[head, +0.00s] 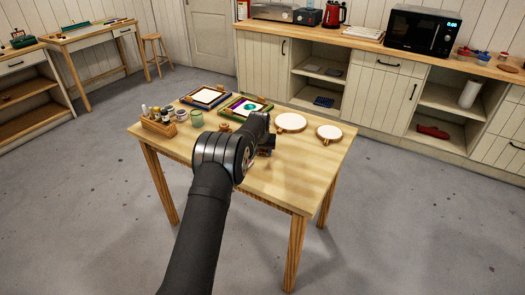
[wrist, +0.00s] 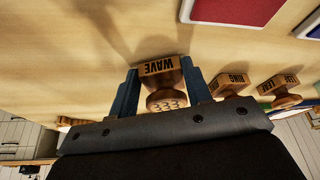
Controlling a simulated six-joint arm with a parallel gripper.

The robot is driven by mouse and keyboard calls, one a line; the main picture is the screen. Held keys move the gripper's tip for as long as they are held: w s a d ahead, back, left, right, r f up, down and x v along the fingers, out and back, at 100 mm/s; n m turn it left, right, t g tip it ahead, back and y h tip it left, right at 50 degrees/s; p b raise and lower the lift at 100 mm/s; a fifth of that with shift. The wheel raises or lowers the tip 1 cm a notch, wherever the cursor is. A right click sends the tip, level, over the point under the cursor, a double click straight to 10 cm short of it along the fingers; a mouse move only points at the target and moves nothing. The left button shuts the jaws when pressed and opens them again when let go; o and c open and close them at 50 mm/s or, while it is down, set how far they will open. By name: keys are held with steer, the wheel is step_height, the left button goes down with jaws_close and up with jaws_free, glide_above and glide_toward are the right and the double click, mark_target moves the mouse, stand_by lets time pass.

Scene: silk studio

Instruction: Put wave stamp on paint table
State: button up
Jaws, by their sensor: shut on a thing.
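The wave stamp (wrist: 162,66) is a wooden block labelled WAVE with a round turned handle, seen in the wrist view. My gripper (wrist: 161,86) has its two blue fingers on either side of the stamp and is shut on it. The stamp is over pale wood; I cannot tell whether it touches. In the head view my gripper (head: 266,146) is over the middle of the wooden table (head: 310,170), partly hidden by my arm. I cannot tell from the pictures which table is the paint table; another wooden table (head: 95,36) stands at the back left.
A ring stamp (wrist: 233,82) and a leaf stamp (wrist: 284,83) stand beside my gripper. A red pad (wrist: 235,8) lies beyond. Framed screens (head: 207,96), jars (head: 196,118) and round white-topped hoops (head: 291,122) are on the near table. Its front right is clear.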

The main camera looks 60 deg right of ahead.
steer(key=shift+f, duration=0.15)
steer(key=o, duration=1)
steer(key=shift+s+a+r, duration=0.1)
steer(key=shift+a+r, duration=0.05)
steer(key=shift+r, duration=0.55)
steer(key=v, duration=1.1)
steer(key=shift+a+f, duration=0.1)
steer(key=shift+f, duration=0.05)
